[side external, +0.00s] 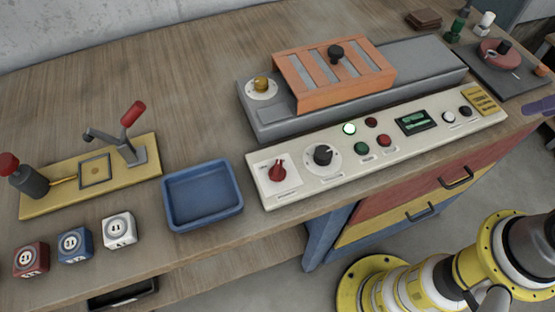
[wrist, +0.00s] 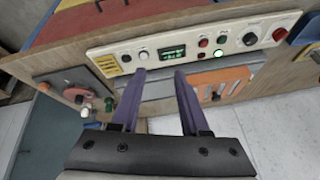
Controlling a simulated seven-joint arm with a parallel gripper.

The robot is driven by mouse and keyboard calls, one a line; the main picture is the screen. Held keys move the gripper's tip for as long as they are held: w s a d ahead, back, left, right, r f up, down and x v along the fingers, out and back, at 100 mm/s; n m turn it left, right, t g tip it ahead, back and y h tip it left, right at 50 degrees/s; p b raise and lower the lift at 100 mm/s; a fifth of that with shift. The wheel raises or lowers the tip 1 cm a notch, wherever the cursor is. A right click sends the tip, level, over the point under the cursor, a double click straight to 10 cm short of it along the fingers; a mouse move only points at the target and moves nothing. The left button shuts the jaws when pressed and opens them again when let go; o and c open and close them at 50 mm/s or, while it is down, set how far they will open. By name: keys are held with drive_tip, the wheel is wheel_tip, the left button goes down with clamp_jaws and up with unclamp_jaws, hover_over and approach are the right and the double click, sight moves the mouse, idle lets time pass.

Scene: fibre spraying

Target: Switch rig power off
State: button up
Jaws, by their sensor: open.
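The white control panel (side external: 330,180) runs along the front of the grey rig (side external: 420,70). A red rotary switch (side external: 277,170) sits on a white plate at the panel's left end; its label is too small to read. In the wrist view the picture is turned round, and the red switch (wrist: 280,34) is at the upper right. A green lamp (side external: 349,128) is lit and the small display (side external: 417,121) glows green. My gripper (wrist: 160,76) has two purple fingers, apart and empty, away from the switch. In the side view only a purple tip shows at the right edge.
A black dial (side external: 323,155) is beside the red switch, with several buttons further right. A blue tray (side external: 202,195) lies left of the panel. An orange frame (side external: 335,73) stands on the rig behind it. Bench space behind the tray is clear.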

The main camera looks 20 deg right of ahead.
drive_tip(key=w+a+r+m+g+y, duration=0.2)
drive_tip(key=w+a+r+m, duration=0.25)
drive_tip(key=w+r, duration=0.25)
drive_tip(key=w+a+r+g+y, duration=0.1)
drive_tip(key=w+a+r+g, duration=0.1)
drive_tip(key=w+a, duration=0.7)
drive_tip(key=g, duration=0.5)
hover_over(277, 169)
drive_tip(key=w+d, duration=0.3)
drive_tip(key=w, duration=0.1)
wheel_tip(277, 169, down, 14)
drive_tip(key=shift+n+h, duration=0.35)
drive_tip(key=shift+h, duration=0.05)
drive_tip(key=x, duration=1.3)
drive_tip(key=shift+w+d+f, duration=0.1)
drive_tip(key=shift+w, duration=0.15)
clamp_jaws()
